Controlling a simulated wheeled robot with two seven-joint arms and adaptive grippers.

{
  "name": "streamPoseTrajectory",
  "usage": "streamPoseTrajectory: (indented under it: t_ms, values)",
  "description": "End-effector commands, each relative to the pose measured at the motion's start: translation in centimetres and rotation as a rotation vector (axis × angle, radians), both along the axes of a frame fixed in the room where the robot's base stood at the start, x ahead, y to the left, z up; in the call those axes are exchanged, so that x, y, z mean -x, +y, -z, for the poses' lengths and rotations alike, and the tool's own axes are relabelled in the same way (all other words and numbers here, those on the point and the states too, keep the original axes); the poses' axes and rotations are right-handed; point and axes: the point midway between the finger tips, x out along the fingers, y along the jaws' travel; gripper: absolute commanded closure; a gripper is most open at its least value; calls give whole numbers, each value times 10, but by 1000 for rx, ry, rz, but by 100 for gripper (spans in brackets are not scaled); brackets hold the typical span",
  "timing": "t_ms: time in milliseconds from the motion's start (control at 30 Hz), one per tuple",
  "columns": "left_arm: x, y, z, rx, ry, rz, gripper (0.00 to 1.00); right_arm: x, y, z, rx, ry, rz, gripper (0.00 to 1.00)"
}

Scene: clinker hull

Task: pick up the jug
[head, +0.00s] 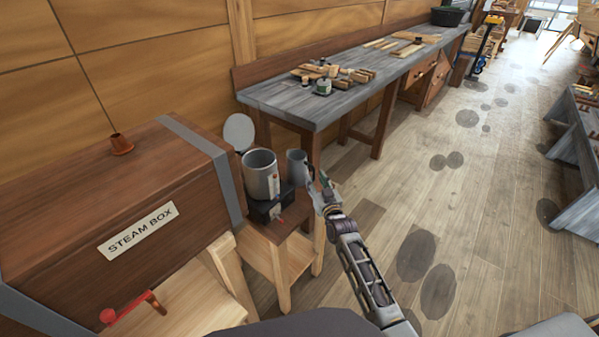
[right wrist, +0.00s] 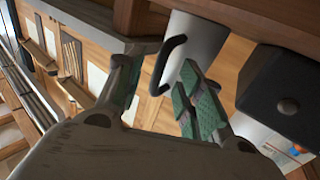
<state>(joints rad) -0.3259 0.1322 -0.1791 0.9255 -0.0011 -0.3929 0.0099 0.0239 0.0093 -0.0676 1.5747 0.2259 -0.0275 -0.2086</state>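The jug (head: 297,165) is a grey cylinder standing upright on a small wooden stand, beside a larger metal pot. In the right wrist view the jug (right wrist: 197,45) shows pale grey with a dark loop handle (right wrist: 168,66). My right gripper (head: 322,190) is just right of the jug in the head view. In the right wrist view its green-padded fingers (right wrist: 157,78) are apart, with the handle showing in the gap between them. I cannot tell whether the handle is inside the fingers or just beyond them. My left gripper is not in view.
The metal pot (head: 261,175) sits on a black heater (head: 268,204), close left of the jug. The wooden stand (head: 290,246) is small. The steam box (head: 130,225) stands to the left, a long grey workbench (head: 340,100) behind.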

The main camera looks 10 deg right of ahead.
Motion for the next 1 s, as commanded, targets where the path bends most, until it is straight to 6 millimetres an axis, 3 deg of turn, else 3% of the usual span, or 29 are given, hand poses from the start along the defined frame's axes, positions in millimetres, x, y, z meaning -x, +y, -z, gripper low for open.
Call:
streamPoseTrajectory:
  t_ms: [400, 967, 1000]
  values:
    - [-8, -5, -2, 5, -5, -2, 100, -29, 1, -1, 0, -1, 0, 63]
    - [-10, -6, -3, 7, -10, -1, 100, -31, 2, 0, 0, 0, 0, 63]
    - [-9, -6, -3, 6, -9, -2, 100, -31, 2, 0, 0, 0, 0, 68]
